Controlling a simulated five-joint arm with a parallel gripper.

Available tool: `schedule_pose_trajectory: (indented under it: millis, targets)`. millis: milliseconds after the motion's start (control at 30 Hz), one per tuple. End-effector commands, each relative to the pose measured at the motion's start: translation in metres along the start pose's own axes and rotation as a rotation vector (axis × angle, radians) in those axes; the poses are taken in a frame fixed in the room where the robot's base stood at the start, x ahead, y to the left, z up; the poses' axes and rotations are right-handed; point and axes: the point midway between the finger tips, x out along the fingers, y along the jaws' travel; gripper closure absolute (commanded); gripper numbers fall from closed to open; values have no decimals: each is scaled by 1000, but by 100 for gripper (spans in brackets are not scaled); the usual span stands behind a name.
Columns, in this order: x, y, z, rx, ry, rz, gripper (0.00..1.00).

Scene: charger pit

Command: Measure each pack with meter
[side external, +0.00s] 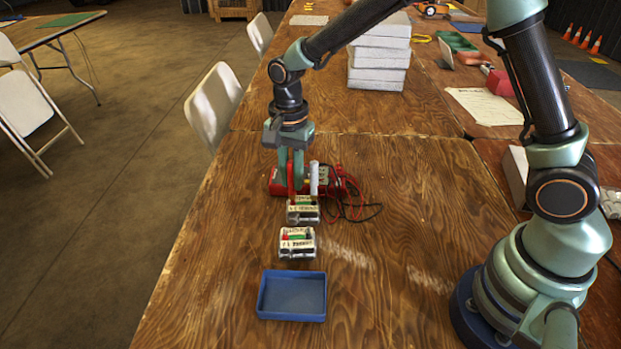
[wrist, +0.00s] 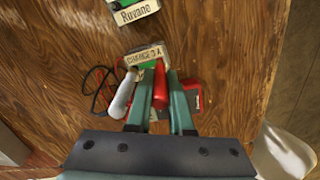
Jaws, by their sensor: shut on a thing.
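My gripper (side external: 291,183) is shut on a red probe (wrist: 160,82), which stands between its fingers in the wrist view. A pale grey-white probe (side external: 314,178) stands upright beside the gripper; it also shows in the wrist view (wrist: 124,95). The red meter (side external: 339,181) lies behind them, partly hidden by the gripper. One labelled pack (side external: 303,213) lies just in front of the probes. Whether either probe touches it cannot be told. A second pack (side external: 297,243) lies nearer the blue tray; its label shows at the top of the wrist view (wrist: 134,10).
An empty blue tray (side external: 292,317) lies in front of the packs. Red and black leads (side external: 357,208) curl on the wood right of the meter. White stacked blocks (side external: 377,65) and a paper sheet (side external: 484,106) lie farther back. The table between packs and my base is clear.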

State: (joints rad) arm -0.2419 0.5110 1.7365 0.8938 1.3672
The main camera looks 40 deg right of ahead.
Motion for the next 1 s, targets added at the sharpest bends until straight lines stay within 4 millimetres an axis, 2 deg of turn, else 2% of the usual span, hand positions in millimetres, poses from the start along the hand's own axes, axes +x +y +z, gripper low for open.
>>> schedule_pose_trajectory:
  millis: [267, 300, 367, 567, 600, 633, 667, 1000]
  targets:
    - [1, 0, 0, 0, 0, 0, 100]
    - [1, 0, 0, 0, 0, 0, 65]
    - [1, 0, 0, 0, 0, 0, 46]
    - [1, 0, 0, 0, 0, 0, 46]
    - [1, 0, 0, 0, 0, 0, 42]
    - [1, 0, 0, 0, 0, 0, 30]
    - [1, 0, 0, 0, 0, 0, 26]
    - [0, 0, 0, 0, 0, -1, 26]
